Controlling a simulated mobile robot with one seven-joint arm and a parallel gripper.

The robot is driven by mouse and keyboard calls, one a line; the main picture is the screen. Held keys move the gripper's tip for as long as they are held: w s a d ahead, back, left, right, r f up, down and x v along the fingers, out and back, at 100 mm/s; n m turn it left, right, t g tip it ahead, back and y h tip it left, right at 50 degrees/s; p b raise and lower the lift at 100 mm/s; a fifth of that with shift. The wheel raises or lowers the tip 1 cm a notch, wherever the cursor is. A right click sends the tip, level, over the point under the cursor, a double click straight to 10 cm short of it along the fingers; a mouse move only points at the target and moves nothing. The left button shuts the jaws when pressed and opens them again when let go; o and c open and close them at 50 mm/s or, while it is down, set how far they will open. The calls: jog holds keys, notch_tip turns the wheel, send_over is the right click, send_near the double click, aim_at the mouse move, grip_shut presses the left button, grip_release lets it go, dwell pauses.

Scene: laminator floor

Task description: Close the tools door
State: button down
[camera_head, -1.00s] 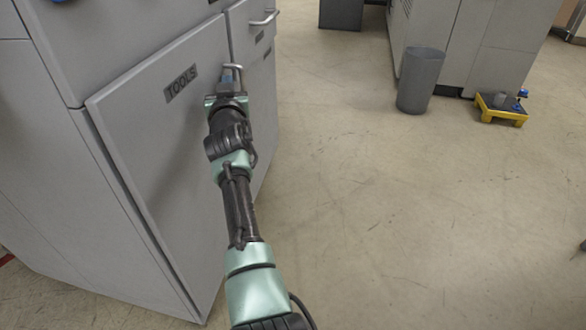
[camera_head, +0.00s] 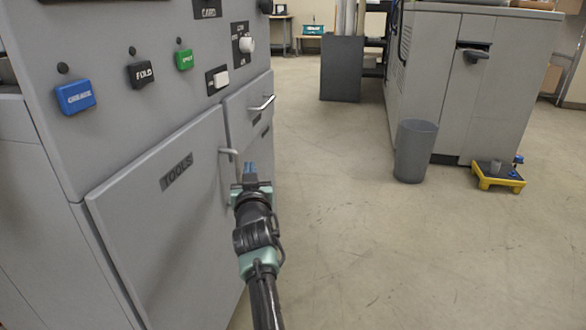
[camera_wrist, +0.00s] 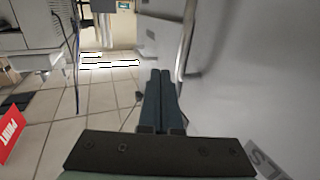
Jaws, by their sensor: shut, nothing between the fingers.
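The grey tools door (camera_head: 150,235) is on the lower cabinet front at left, with a dark TOOLS label (camera_head: 177,171). The handle also runs along the top in the wrist view (camera_wrist: 187,40). My gripper (camera_head: 250,168) is just right of the handle, apart from it in the head view. Its blue fingers (camera_wrist: 161,100) are together and empty in the wrist view.
A smaller door or drawer with a handle (camera_head: 262,104) is right of the tools door. Labelled buttons, including a blue one (camera_head: 75,97), are above. A grey bin (camera_head: 415,150) and a yellow stand (camera_head: 498,178) stand at right. The floor between is clear.

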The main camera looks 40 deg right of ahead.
jog(key=s+d+p, duration=0.3)
jog(key=s+d, duration=0.1)
jog(key=s, duration=0.1)
jog(key=shift+s+p, duration=0.35)
jog(key=shift+p, duration=0.05)
jog(key=a+r+n+t+y+p, duration=0.1)
jog(key=a+r+n+t+y, duration=0.15)
jog(key=a+r, duration=0.95)
jog(key=a+r+n+t+y+p, duration=0.1)
jog(key=a+r+t, duration=0.3)
jog(key=a+r, duration=0.85)
jog(key=s+a+r+n+t+y+p, duration=0.1)
jog(key=s+a+r+t+y, duration=0.1)
jog(key=s+a+r, duration=0.45)
jog(key=s+a+r+n+t+y, duration=0.1)
jog(key=s+a+r+t+y, duration=0.15)
jog(key=s+r, duration=0.65)
jog(key=s+a+r+n+t+y+p, duration=0.1)
jog(key=s+a+r, duration=0.45)
jog(key=s, duration=0.35)
notch_tip(320, 180, up, 38)
jog(key=w+p, duration=0.1)
jog(key=p, duration=3.6)
jog(key=shift+f, duration=0.2)
jog(key=shift+w+d, duration=0.1)
